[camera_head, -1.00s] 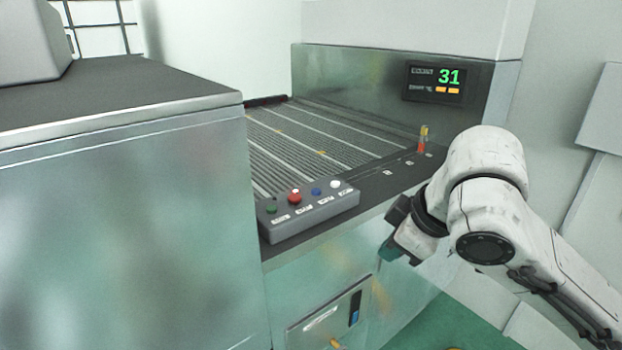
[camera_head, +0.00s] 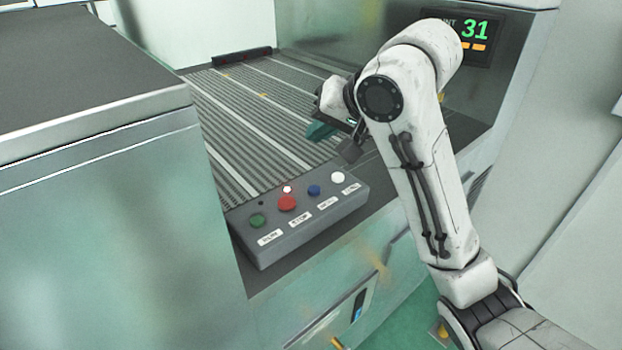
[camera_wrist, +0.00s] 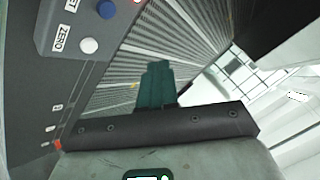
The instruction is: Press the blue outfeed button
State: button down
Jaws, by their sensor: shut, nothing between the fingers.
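The blue button (camera_head: 314,190) sits on a grey control box (camera_head: 300,240) between the red button (camera_head: 287,203) and the white button (camera_head: 337,177). A green button (camera_head: 257,220) is at the box's left end. In the wrist view the blue button (camera_wrist: 106,9) is at the top edge, beside the white button (camera_wrist: 89,45). My gripper (camera_head: 318,132) is above the conveyor, behind the box and apart from the buttons. Its teal fingers (camera_wrist: 157,83) are together and empty in the wrist view.
The ribbed conveyor (camera_head: 225,105) runs back behind the box. A metal cabinet (camera_head: 100,230) stands close on the left. A display (camera_head: 470,35) reading 31 is on the machine wall, partly hidden by my arm. Free space lies above the conveyor.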

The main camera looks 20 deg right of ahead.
jog(key=shift+f, duration=0.1)
jog(key=b, duration=0.8)
send_over(319, 190)
notch_tip(319, 190, down, 6)
jog(key=shift+f, duration=1.3)
jog(key=shift+a+f, duration=0.1)
dwell(0.8)
jog(key=shift+f, duration=0.3)
jog(key=shift+f, duration=0.45)
dwell(0.6)
dwell(0.4)
jog(key=shift+r+p, duration=0.95)
jog(key=shift+p, duration=0.15)
